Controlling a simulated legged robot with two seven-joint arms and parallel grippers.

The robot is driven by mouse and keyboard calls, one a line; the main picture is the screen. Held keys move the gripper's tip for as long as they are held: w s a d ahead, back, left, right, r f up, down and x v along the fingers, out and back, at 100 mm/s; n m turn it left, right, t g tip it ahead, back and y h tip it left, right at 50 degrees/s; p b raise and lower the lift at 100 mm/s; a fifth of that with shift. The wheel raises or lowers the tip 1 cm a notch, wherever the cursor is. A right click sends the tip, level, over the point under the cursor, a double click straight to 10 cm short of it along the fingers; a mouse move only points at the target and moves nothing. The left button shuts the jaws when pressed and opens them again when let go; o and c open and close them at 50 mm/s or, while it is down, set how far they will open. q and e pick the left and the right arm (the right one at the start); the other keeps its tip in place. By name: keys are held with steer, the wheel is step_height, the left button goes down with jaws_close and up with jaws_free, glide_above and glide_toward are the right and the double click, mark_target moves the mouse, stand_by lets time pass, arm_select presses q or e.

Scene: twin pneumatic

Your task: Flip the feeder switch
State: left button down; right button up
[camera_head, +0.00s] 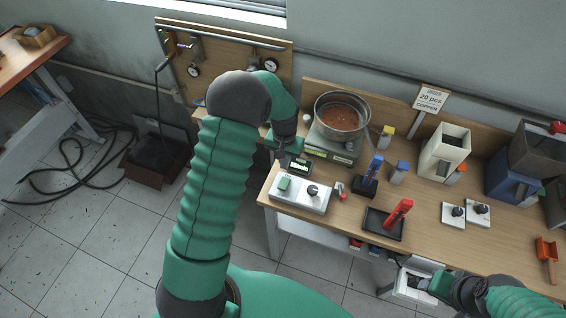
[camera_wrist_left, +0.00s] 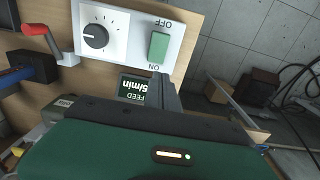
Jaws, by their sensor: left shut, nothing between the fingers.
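The feeder switch is a green rocker (camera_head: 285,184) on a white control panel (camera_head: 312,205) at the table's near left corner. In the left wrist view the green rocker (camera_wrist_left: 158,46) sits between the words OFF and ON, with ON at the end nearer my gripper. Which end is pressed in, I cannot tell. My left gripper (camera_head: 281,160) is shut and empty, just behind the rocker. In the left wrist view its fingertips (camera_wrist_left: 158,78) are close to the ON end; contact is unclear. My right gripper (camera_head: 432,284) is low at the table's front edge, its jaws unclear.
A black dial (camera_wrist_left: 96,36) is beside the rocker. A FEED display (camera_head: 299,168) stands behind the panel, near my left gripper. A metal bowl (camera_head: 341,116) on a scale is farther back. A small red-handled crank (camera_head: 340,188) is right of the panel.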

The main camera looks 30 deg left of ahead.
arm_select(q)
step_height(320, 180, up, 11)
steer(key=w+b, duration=0.2)
steer(key=shift+a+b, duration=0.25)
steer(key=shift+b, duration=0.05)
arm_select(e)
steer(key=shift+w+f, duration=0.15)
steer(key=shift+f, duration=0.4)
